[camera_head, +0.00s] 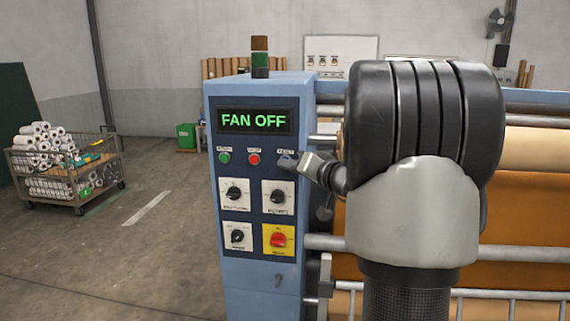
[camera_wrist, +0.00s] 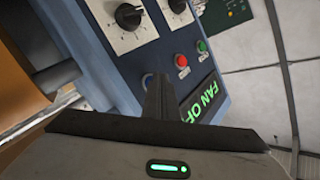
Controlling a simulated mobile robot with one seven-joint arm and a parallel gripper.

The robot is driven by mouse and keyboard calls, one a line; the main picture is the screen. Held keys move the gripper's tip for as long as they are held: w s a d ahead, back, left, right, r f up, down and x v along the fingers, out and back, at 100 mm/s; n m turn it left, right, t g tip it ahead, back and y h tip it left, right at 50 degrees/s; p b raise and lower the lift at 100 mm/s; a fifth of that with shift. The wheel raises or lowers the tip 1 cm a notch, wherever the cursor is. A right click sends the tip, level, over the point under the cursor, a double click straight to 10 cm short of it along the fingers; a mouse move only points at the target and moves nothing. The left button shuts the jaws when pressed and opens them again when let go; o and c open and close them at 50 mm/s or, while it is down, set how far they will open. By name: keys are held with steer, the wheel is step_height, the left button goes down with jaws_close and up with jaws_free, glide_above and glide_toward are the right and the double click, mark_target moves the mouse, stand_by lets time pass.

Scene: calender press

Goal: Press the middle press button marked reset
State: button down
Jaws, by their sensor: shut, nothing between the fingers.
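The blue control panel (camera_head: 249,203) faces me, with a row of three small buttons under its display. The left button is green (camera_head: 224,158) and the middle one is red (camera_head: 254,159). The right one is blue (camera_head: 287,157), and its small label seems to read RESET. My gripper (camera_head: 303,161) is shut and empty, its tip at the right edge of the blue button; I cannot tell whether they touch.
The display (camera_head: 254,121) reads FAN OFF in green. Below the buttons are black rotary knobs (camera_head: 235,193) and a red switch on a yellow plate (camera_head: 278,240). Rollers with tan sheet (camera_head: 536,190) lie to the right. A cart of rolls (camera_head: 66,183) stands far left; floor between is open.

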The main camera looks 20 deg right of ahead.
stand_by(0.5)
steer(key=shift+s+a+b, duration=0.4)
steer(key=shift+s+b, duration=0.2)
steer(key=shift+b, duration=0.4)
steer(key=s+a+b, duration=0.1)
steer(key=s+b, duration=0.1)
steer(key=s+a+b, duration=0.2)
steer(key=shift+s+d, duration=0.1)
stand_by(0.6)
